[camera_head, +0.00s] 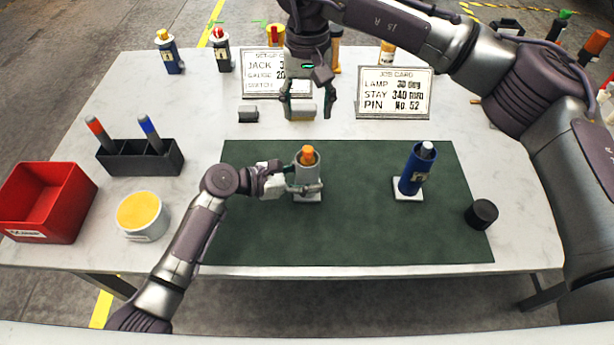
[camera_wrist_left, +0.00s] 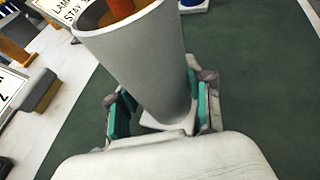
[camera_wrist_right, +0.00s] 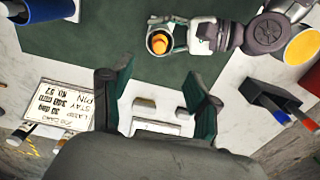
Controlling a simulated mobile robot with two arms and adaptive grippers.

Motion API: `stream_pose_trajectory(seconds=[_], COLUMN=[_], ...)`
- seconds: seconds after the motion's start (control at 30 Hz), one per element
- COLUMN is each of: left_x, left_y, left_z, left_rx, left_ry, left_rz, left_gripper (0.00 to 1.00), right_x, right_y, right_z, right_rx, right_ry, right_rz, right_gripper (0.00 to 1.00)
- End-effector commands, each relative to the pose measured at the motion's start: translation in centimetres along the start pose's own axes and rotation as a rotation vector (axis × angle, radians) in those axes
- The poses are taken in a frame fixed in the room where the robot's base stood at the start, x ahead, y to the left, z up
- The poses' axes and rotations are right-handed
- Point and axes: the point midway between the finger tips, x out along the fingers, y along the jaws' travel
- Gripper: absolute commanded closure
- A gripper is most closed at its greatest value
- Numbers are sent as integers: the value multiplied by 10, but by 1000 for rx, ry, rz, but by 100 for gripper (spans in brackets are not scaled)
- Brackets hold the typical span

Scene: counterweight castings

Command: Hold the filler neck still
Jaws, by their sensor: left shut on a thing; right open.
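The filler neck looks like a grey, open-topped cylinder (camera_head: 307,187) with an orange piece (camera_head: 307,155) standing in its mouth. It stands on a white base on the green mat, roughly upright. My left gripper (camera_head: 290,185) is shut around its lower part from the left; the left wrist view shows the grey wall (camera_wrist_left: 145,65) between the teal pads (camera_wrist_left: 160,108). My right gripper (camera_head: 305,112) is open and points down behind the mat. A pale block (camera_head: 299,106) shows between its fingers; I cannot tell whether they touch it.
A blue cylinder (camera_head: 411,172) stands on a white base at the mat's right, with a black cylinder (camera_head: 482,213) beyond. Two cards (camera_head: 394,92) stand behind. A yellow-topped tub (camera_head: 145,228), red bin (camera_head: 62,208) and black holder (camera_head: 170,160) are left. The mat's front (camera_head: 350,235) is clear.

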Motion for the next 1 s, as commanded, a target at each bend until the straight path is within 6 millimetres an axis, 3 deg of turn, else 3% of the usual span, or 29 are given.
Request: stream_pose_trajectory(seconds=[0.63, 0.97, 1.0], left_x=[0, 0, 0], left_y=[0, 0, 0], left_z=[1, 1, 1], left_rx=[1, 1, 1], left_ry=[-2, -2, -2], left_rz=[1, 1, 1], left_gripper=[100, 100, 46], right_x=[-55, -60, -60], right_y=[0, 0, 0], right_z=[0, 0, 0], right_rx=[0, -1, 0], right_ry=[2, 0, 0], right_rz=[0, 0, 0], right_gripper=[39, 39, 39])
